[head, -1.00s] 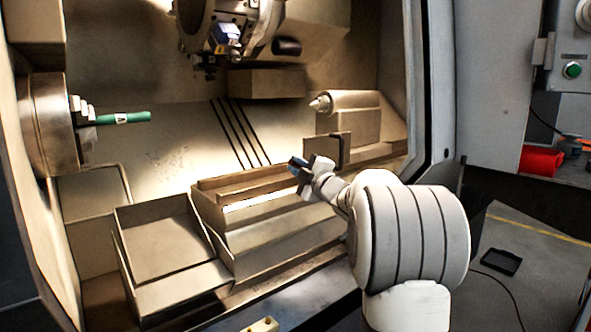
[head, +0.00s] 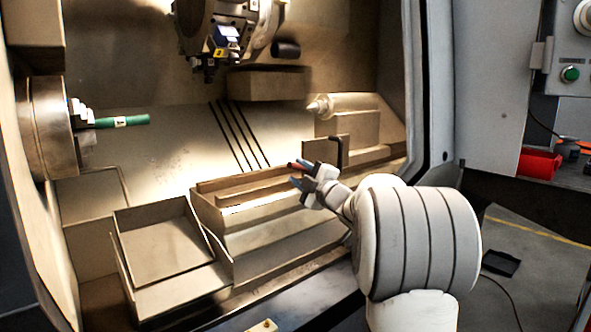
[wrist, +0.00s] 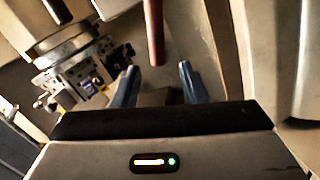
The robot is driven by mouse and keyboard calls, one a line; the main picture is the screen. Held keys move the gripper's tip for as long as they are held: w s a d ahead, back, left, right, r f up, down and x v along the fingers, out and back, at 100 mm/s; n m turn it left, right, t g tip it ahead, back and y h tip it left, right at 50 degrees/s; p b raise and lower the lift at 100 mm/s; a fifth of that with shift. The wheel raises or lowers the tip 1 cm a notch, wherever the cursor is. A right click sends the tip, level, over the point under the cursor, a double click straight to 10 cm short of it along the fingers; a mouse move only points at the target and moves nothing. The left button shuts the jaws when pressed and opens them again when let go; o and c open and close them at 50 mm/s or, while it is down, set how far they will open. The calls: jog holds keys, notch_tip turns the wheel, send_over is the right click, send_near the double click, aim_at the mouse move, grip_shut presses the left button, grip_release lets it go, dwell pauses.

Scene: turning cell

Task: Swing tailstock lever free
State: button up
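The tailstock (head: 348,122) sits at the right inside the lathe, its pointed centre facing left. A dark bracket-like bar stands at its front. A short dark red rod, seemingly the lever's handle (head: 294,165), shows just beyond my gripper (head: 297,174). In the wrist view the red handle (wrist: 155,30) comes down from the top edge and its end lies in line with the gap between my blue fingertips. My gripper (wrist: 157,78) is open, with clear space on both sides of the handle. I cannot tell how deep the handle is between the fingers.
The chuck (head: 48,125) at the left holds a green bar (head: 123,121). The tool turret (head: 225,35) hangs at the top. A chip tray (head: 165,247) lies low at the left. The door frame (head: 430,90) stands close to the right of my arm.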

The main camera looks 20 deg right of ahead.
jog(key=v, duration=0.5)
jog(key=shift+p, duration=0.3)
jog(key=s+a+r+m+g+h+p, duration=0.5)
jog(key=r+m+h+p, duration=0.4)
jog(key=p, duration=0.6)
jog(key=s+a+m+g+y+p, duration=0.1)
jog(key=s+a+g+p, duration=0.3)
jog(key=s, duration=0.5)
jog(key=s+a+m+g+y+p, duration=0.1)
jog(key=s+a+m+g+p, duration=0.3)
jog(key=s+p, duration=0.3)
jog(key=s+a+m+g+y+p, duration=0.2)
jog(key=s+a+m+g+p, duration=0.1)
jog(key=s, duration=0.9)
jog(key=a+g+p, duration=0.1)
jog(key=a+p, duration=0.1)
jog(key=p, duration=0.1)
jog(key=shift+s+r, duration=0.25)
jog(key=shift+s, duration=0.15)
jog(key=shift+c, duration=0.3)
